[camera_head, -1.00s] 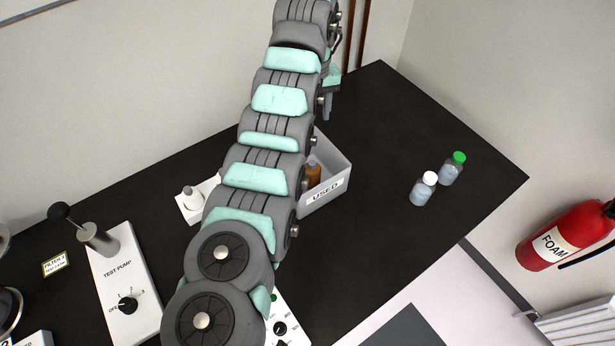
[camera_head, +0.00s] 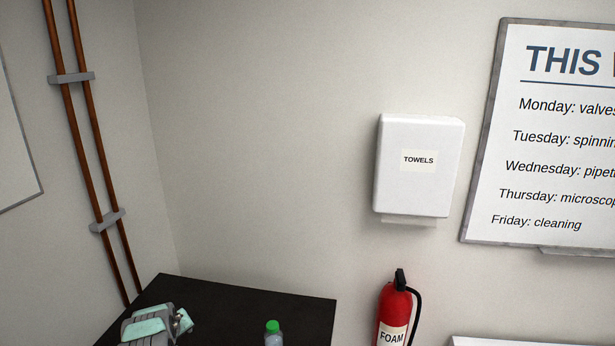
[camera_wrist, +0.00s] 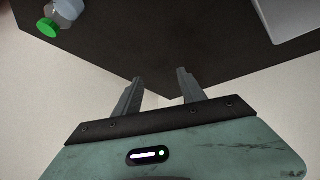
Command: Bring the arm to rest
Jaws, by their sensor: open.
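In the wrist view my gripper (camera_wrist: 160,76) is open, its two fingers apart with nothing between them. The fingers point toward the dark bench top (camera_wrist: 155,40), which also shows in the head view (camera_head: 240,303). I cannot tell how far they are from it. In the head view only a grey and teal part of my arm (camera_head: 145,328) shows at the bottom left, above the bench. The rest of the arm is out of that frame.
A green-capped bottle (camera_head: 273,335) stands on the bench, right of my arm; its green cap shows in the wrist view (camera_wrist: 47,27). A pale grey container (camera_wrist: 289,20) is at the wrist view's upper right. A fire extinguisher (camera_head: 394,315) and towel dispenser (camera_head: 418,168) are to the right.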

